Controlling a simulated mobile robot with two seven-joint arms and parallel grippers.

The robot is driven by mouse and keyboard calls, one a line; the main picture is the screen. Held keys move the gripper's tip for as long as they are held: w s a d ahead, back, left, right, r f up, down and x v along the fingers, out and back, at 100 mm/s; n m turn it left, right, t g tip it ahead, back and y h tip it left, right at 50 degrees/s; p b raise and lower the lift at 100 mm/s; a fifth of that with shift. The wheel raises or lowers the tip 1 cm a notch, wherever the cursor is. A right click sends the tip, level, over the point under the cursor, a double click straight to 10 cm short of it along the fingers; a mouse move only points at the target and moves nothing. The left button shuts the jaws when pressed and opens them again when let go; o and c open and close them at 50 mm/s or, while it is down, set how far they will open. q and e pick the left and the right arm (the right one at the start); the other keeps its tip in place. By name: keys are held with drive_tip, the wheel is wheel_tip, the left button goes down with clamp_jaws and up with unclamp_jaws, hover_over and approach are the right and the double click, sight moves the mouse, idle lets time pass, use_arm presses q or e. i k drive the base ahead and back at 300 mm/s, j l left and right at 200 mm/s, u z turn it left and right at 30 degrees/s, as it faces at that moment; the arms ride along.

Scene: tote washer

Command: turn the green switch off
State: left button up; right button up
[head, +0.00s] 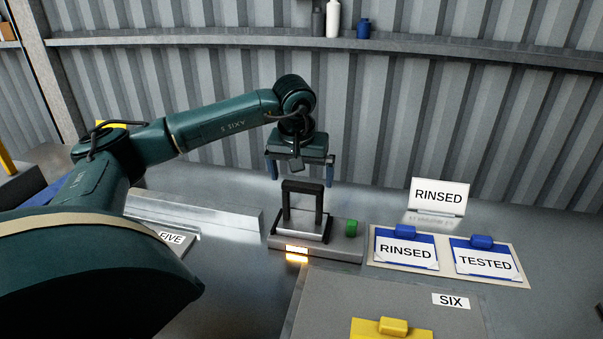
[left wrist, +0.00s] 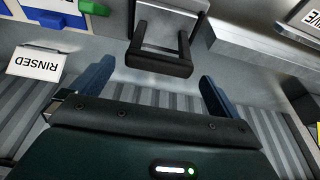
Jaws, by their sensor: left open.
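The switch is a grey base box (head: 340,250) on the table with an upright black U-shaped handle (head: 303,188) and a green knob (head: 351,227) at its right end. An orange lamp (head: 296,254) glows on its front. My left gripper (head: 300,174) is open and empty, just above and behind the handle, its blue fingers apart. In the left wrist view the black handle (left wrist: 160,64) lies beyond and between the open fingers (left wrist: 157,88), and nothing is visibly gripped. The green knob (left wrist: 93,8) shows at the top there. My right gripper is not in view.
Right of the switch are blue clipboards labelled RINSED (head: 407,252) and TESTED (head: 485,262), with a RINSED sign (head: 439,196) behind. A metal bar (head: 195,212) lies to the left. A yellow clipboard (head: 392,328) is in front. A corrugated wall with a shelf (head: 230,40) stands behind.

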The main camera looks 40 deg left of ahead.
sight(352, 225)
drive_tip(key=k, duration=1)
